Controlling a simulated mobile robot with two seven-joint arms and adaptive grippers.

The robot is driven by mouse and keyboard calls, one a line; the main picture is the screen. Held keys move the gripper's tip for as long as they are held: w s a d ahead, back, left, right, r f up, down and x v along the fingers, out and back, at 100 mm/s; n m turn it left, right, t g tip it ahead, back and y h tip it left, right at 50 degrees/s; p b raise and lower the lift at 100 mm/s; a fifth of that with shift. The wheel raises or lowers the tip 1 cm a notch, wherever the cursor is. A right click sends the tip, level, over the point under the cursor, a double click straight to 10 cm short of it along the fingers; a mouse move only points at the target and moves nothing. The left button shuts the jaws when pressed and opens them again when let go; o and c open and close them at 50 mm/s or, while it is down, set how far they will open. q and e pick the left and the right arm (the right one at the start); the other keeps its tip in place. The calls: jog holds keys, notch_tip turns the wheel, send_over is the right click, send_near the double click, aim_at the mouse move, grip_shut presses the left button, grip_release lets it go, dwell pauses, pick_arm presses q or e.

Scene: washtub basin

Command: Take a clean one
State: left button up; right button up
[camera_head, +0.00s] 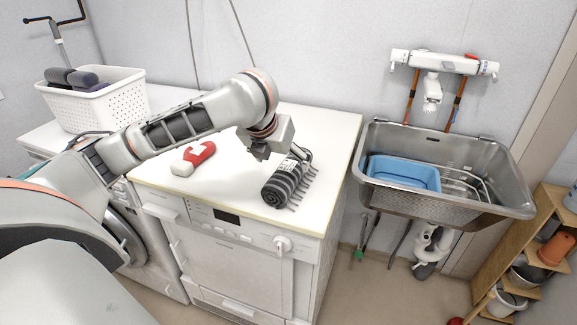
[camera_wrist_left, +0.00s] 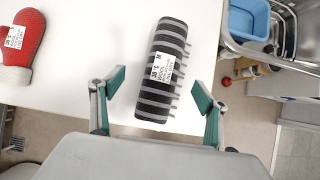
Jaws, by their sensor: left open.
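A rolled grey-and-black striped textile with a fringe (camera_head: 282,186) lies on the white appliance top near its right front. In the left wrist view the roll (camera_wrist_left: 163,62) carries a white printed label and lies ahead of and between my fingers. A red-and-white knitted item (camera_head: 195,157), shaped like a mitten or sock, lies to its left; it also shows with a label in the wrist view (camera_wrist_left: 22,45). My left gripper (camera_wrist_left: 160,88) is open and empty, with green-padded fingers on either side of the roll's near end. Contact cannot be told. My right gripper is out of view.
A white perforated basket (camera_head: 118,101) with dark rolled items (camera_head: 72,78) stands at the back left. A steel sink (camera_head: 500,195) holding a blue tub (camera_head: 405,171) is at the right. The appliance top (camera_head: 335,125) is bare behind the roll.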

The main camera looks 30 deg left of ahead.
aim_at(288, 172)
pick_arm(q)
jog(key=shift+w+f, duration=0.1)
jog(key=shift+w+f+b, duration=0.3)
jog(key=shift+f+b, duration=0.3)
jog(key=shift+f, duration=0.25)
jog(key=shift+w+f, duration=0.2)
jog(key=shift+f, duration=0.15)
jog(key=b+x, duration=0.3)
jog(key=x, duration=0.1)
jog(key=shift+d+f, duration=0.1)
jog(key=shift+f, duration=0.2)
jog(key=shift+w+f, duration=0.1)
jog(key=shift+w, duration=0.15)
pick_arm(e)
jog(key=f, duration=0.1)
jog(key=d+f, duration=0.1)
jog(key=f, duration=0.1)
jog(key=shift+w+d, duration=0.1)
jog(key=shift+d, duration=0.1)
pick_arm(q)
jog(key=c, duration=1.3)
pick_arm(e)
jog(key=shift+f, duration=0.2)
